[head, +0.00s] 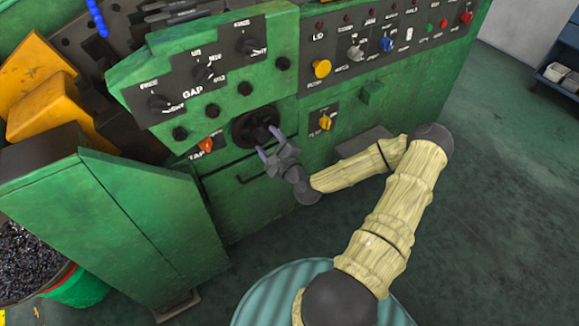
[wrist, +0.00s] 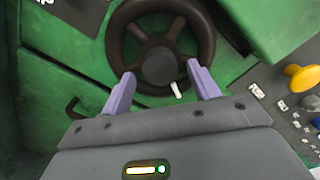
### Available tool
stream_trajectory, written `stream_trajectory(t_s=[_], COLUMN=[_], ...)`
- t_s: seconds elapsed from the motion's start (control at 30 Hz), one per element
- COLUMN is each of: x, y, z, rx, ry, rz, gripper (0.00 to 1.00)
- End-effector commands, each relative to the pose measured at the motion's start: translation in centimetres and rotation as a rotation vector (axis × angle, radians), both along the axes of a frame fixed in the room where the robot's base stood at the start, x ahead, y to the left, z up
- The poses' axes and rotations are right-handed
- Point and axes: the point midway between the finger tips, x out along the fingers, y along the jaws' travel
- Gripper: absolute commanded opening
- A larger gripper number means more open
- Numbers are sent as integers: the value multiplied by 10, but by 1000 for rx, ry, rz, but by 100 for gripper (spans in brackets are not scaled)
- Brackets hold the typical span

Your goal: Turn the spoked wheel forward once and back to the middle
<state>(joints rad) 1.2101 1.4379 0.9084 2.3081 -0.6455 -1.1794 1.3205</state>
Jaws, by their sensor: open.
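The spoked wheel (head: 243,131) is dark and round, mounted on the green machine's front below the GAP panel. In the wrist view the wheel (wrist: 204,30) shows its rim, spokes and a dark hub, with a small white handle or pointer low on the hub. My gripper (head: 268,143) is in front of the wheel, its two purple fingers apart. In the wrist view my gripper (wrist: 160,80) has its fingertips over the lower rim, one on each side of the hub, with nothing between them but the hub area behind. I cannot tell whether the fingertips touch the wheel.
A yellow knob (head: 326,122) and an orange-red knob (head: 207,144) sit near the wheel. A dark drawer-like handle (head: 252,173) is below it. The upper panel (head: 190,70) juts out above. A bin of dark scraps (head: 35,262) stands at lower left. Floor at right is clear.

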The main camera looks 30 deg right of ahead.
Motion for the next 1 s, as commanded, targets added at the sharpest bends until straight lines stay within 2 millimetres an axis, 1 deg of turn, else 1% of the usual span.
stream_trajectory(t_s=[0.03, 0.1, 0.43, 0.47, 0.5, 0.7, 0.8, 1.0], x=[-11, -25, -91, -94, -99, -126, -135, -144], y=[-1, -2, -6, -7, -7, -9, -9, -9], z=[-1, -1, -2, 4, 4, 4, 3, 0], rx=[1, 1, 2, 2, 3, 2, 2, 1], ry=[1, 2, 4, 4, 6, 5, 6, 3], rz=[0, -1, -2, -2, -2, -3, -2, 1], gripper=[61, 61, 61, 61, 61, 61, 61, 61])
